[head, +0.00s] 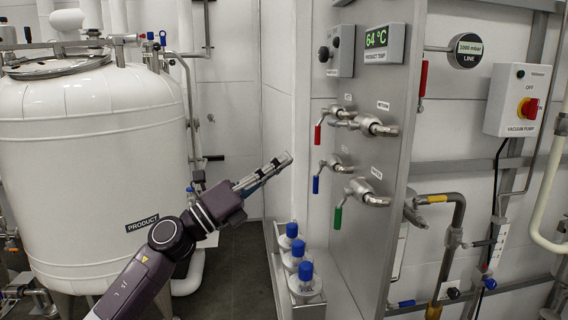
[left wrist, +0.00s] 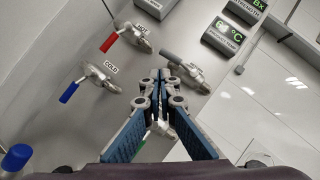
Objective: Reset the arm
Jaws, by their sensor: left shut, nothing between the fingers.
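My left gripper (head: 286,160) is shut and empty in the head view, at the end of my arm, which reaches up and right from the bottom. It is left of the grey valve panel (head: 372,250) and apart from it. In the left wrist view its closed fingers (left wrist: 160,75) point at the panel, covering part of the valve with the green handle. My right gripper does not show in either view.
The panel carries valves with a red handle (head: 318,134), a blue handle (head: 316,184) and a green handle (head: 338,217). Blue-capped bottles (head: 305,283) stand in a tray below. A white product tank (head: 95,130) stands left. A vacuum pump switch (head: 527,108) is at right.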

